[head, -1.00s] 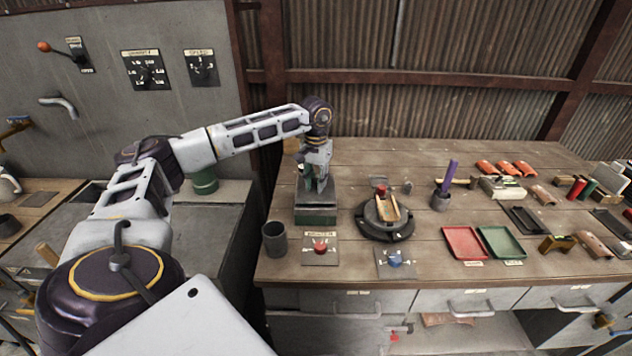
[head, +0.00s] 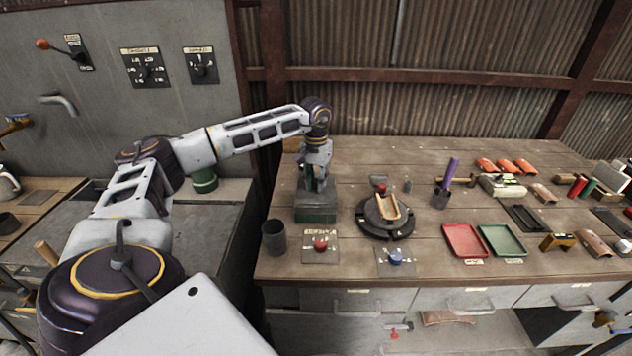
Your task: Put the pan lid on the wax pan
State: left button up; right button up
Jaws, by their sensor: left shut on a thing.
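My left gripper (head: 315,180) points down over a grey and green box-like pan (head: 316,215), which I take for the wax pan, at the left end of the wooden bench. The gripper is shut on a grey piece, apparently the pan lid, right at the top of the pan. The fingers and the arm's wrist hide most of this piece. I cannot tell whether it rests on the rim or is just above it. My right gripper is out of view.
A dark cup (head: 274,238) stands close in front and left. A round black fixture (head: 386,220) is to the right, then red (head: 465,241) and green (head: 502,241) trays.

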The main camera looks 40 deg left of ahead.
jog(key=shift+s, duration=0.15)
pick_arm(q)
jog(key=shift+f, duration=0.35)
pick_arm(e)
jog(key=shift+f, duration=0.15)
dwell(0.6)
